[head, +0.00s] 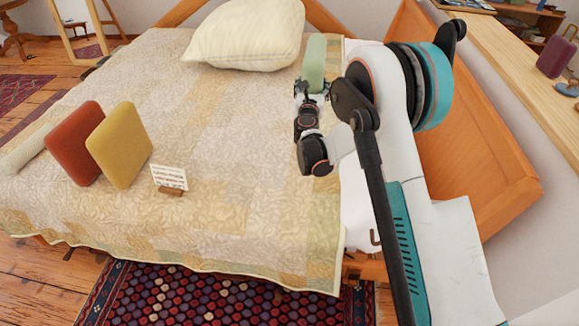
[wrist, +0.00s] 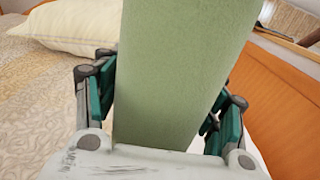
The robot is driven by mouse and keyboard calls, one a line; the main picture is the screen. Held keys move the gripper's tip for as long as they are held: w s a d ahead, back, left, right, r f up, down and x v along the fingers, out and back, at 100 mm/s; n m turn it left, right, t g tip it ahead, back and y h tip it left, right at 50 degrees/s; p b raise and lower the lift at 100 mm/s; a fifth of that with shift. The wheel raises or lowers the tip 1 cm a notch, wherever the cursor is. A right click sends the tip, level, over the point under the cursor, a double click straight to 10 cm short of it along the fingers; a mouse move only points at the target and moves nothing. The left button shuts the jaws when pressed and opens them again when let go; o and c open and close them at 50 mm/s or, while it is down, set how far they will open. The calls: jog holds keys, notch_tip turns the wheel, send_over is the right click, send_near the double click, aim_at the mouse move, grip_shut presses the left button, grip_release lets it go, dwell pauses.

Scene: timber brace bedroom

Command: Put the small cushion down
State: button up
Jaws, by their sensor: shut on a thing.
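The small cushion (head: 315,62) is pale green and stands upright in my gripper (head: 312,90) in the head view. It is over the right side of the bed, near the large pillow. In the wrist view the green cushion (wrist: 180,70) fills the middle, with the teal finger pads of my gripper (wrist: 165,105) on either side of it. My gripper is shut on the cushion. Whether the cushion's lower edge touches anything is hidden by the gripper.
The bed (head: 230,140) has a patterned quilt with much clear room in the middle. A cream pillow (head: 245,35) lies at the back. A red cushion (head: 75,145), a yellow cushion (head: 120,147) and a small card (head: 169,178) stand at the left. A wooden headboard (head: 470,120) is at the right.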

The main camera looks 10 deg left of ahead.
jog(key=f+b, duration=0.1)
jog(key=f, duration=0.4)
jog(key=a+f+b, duration=0.1)
jog(key=f+b, duration=0.1)
jog(key=f, duration=0.3)
jog(key=a+f+b, duration=0.1)
jog(key=f+b, duration=0.1)
jog(key=f, duration=0.3)
jog(key=shift+w+f, duration=0.3)
jog(key=shift+f+b, duration=0.95)
jog(key=shift+f, duration=1.65)
jog(key=shift+r, duration=0.1)
jog(key=o, duration=1.5)
jog(key=shift+d, duration=0.1)
